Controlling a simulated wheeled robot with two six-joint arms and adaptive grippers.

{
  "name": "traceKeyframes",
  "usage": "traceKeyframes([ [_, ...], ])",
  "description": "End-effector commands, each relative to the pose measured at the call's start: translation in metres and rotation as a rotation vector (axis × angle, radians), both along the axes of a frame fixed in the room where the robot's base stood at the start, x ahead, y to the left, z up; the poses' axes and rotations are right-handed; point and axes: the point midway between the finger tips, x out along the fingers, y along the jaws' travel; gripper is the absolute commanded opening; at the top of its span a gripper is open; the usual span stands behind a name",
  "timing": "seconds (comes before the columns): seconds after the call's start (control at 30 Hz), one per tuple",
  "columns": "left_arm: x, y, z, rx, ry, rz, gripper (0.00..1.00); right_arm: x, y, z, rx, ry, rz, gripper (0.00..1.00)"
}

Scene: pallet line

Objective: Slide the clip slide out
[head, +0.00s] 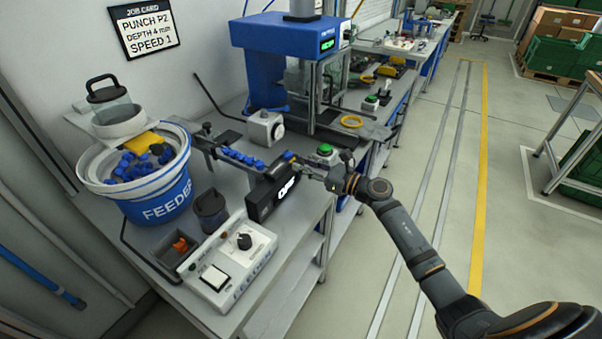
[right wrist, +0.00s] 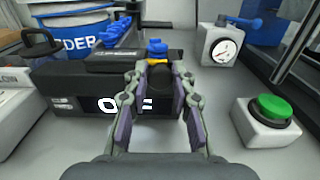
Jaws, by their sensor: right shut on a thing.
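The clip slide (right wrist: 160,76) shows in the right wrist view as a dark block at the end of the feeder track, with a blue clip (right wrist: 156,48) on or just behind it. My right gripper (right wrist: 160,70) is shut on the slide, one finger on each side. In the head view my right gripper (head: 312,173) reaches the track's end from the right. The track (head: 207,143) carries a row of blue clips (head: 241,158). The fingers hide the sides of the slide, and I cannot tell how far out it sits. My left gripper is not in view.
A black box with white lettering (head: 261,203) sits below the track end. The blue-and-white feeder bowl (head: 160,206) and a control box (head: 228,262) stand left. A green button (right wrist: 272,106) and a dial gauge (right wrist: 222,46) stand right. The blue press (head: 285,38) is behind.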

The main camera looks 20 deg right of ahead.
Motion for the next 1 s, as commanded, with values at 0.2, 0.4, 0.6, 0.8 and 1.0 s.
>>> traceKeyframes([
  [0.2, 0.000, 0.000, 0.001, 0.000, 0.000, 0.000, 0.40, 0.001, -0.002, 0.003, -0.001, -0.005, -0.006, 0.37],
  [0.4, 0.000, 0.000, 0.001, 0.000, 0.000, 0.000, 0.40, 0.001, -0.001, 0.002, -0.001, -0.003, -0.004, 0.47],
  [0.6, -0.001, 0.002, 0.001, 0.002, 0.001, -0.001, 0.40, -0.001, -0.002, 0.001, -0.002, -0.003, -0.004, 0.47],
  [0.8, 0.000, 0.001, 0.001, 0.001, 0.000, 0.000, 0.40, -0.027, -0.023, -0.001, -0.009, 0.002, -0.002, 0.47],
  [1.0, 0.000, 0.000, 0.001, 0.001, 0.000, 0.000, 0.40, -0.063, -0.050, 0.000, -0.010, 0.003, -0.002, 0.47],
])
